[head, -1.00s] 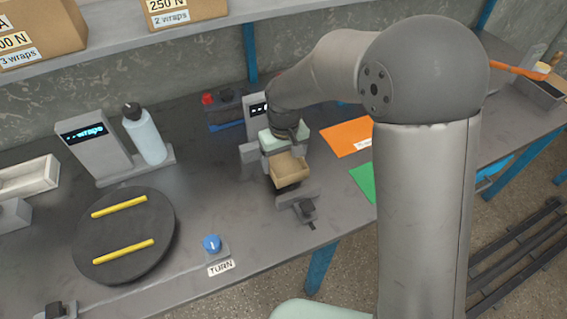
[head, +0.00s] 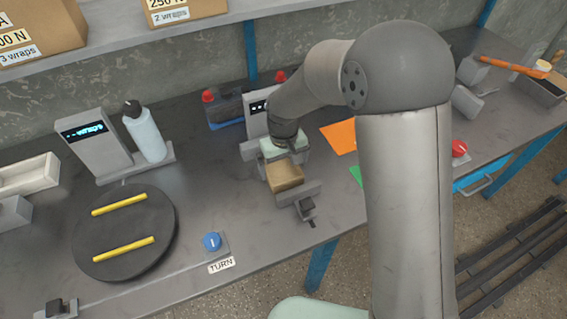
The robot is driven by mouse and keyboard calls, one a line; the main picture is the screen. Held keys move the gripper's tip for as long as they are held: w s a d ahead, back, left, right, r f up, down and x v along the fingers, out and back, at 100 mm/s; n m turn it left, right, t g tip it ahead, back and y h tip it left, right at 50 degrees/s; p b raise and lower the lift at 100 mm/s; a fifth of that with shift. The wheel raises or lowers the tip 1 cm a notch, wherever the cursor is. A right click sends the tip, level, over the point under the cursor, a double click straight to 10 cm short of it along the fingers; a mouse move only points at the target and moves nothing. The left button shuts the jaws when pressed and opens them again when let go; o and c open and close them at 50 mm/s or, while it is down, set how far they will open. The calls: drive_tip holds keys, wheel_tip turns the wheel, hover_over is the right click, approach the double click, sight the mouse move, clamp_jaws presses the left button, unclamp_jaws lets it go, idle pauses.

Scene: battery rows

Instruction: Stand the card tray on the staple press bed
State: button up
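The card tray (head: 285,178) is a small tan open-topped box in the middle of the head view, at the grey staple press (head: 254,122) with the small display. My gripper (head: 284,158), with its pale green body, is directly above and behind the tray and appears shut on it, since the two have moved together. Its fingertips are hidden. The tray sits close behind a grey block (head: 298,196) at the front of the press. The press bed beneath is mostly hidden, so I cannot tell whether the tray touches it.
A black turntable (head: 125,232) with two yellow strips, a blue knob (head: 212,242) and a spray bottle (head: 145,130) stand to the left. An orange sheet (head: 339,136) and a red button (head: 459,148) lie to the right. My arm covers the bench between them.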

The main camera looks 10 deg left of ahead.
sight(283, 171)
drive_tip(key=shift+r, duration=0.1)
wheel_tip(283, 171, up, 12)
drive_tip(key=s+d+r+m, duration=0.2)
drive_tip(key=s+d, duration=0.1)
drive_tip(key=d, duration=0.4)
drive_tip(key=s+d+r+m, duration=0.1)
drive_tip(key=s+d, duration=0.2)
drive_tip(key=d, duration=0.5)
drive_tip(key=s+d+f+m, duration=0.1)
drive_tip(key=s+d+m, duration=0.3)
drive_tip(key=s+d, duration=0.7)
drive_tip(key=shift+s+d+f, duration=0.25)
drive_tip(key=shift+s+f, duration=0.15)
drive_tip(key=shift+s, duration=0.7)
